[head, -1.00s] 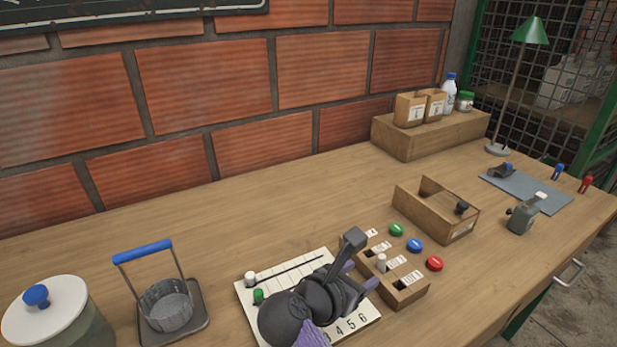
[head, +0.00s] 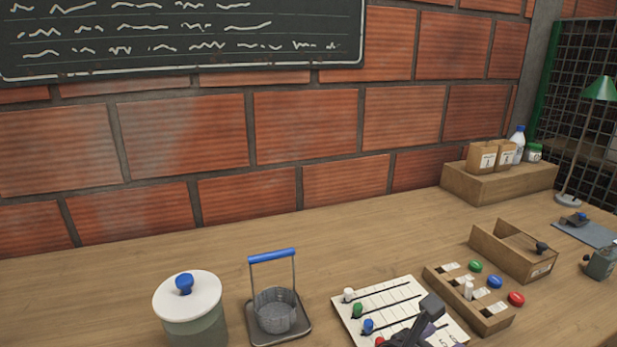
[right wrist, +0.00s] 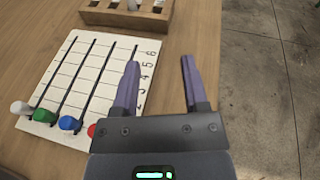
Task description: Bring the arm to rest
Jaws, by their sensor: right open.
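My right gripper (right wrist: 160,70) is open in the right wrist view, with nothing between its two purple fingers. Its left finger overlaps the right edge of the white slider board (right wrist: 62,75) in that view; I cannot tell the height between them. In the head view, part of my right arm and gripper (head: 424,318) shows at the bottom edge and covers the near right part of the slider board (head: 402,285). White, green, blue and red knobs sit along the board's left end. My left gripper is in neither view.
A lidded pot (head: 193,320) and a blue-handled basket (head: 275,312) stand left of the board. A slotted wooden block (head: 497,322), coloured buttons and an open wooden box (head: 515,258) lie to the right. Bare floor (right wrist: 260,80) shows beyond the bench edge.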

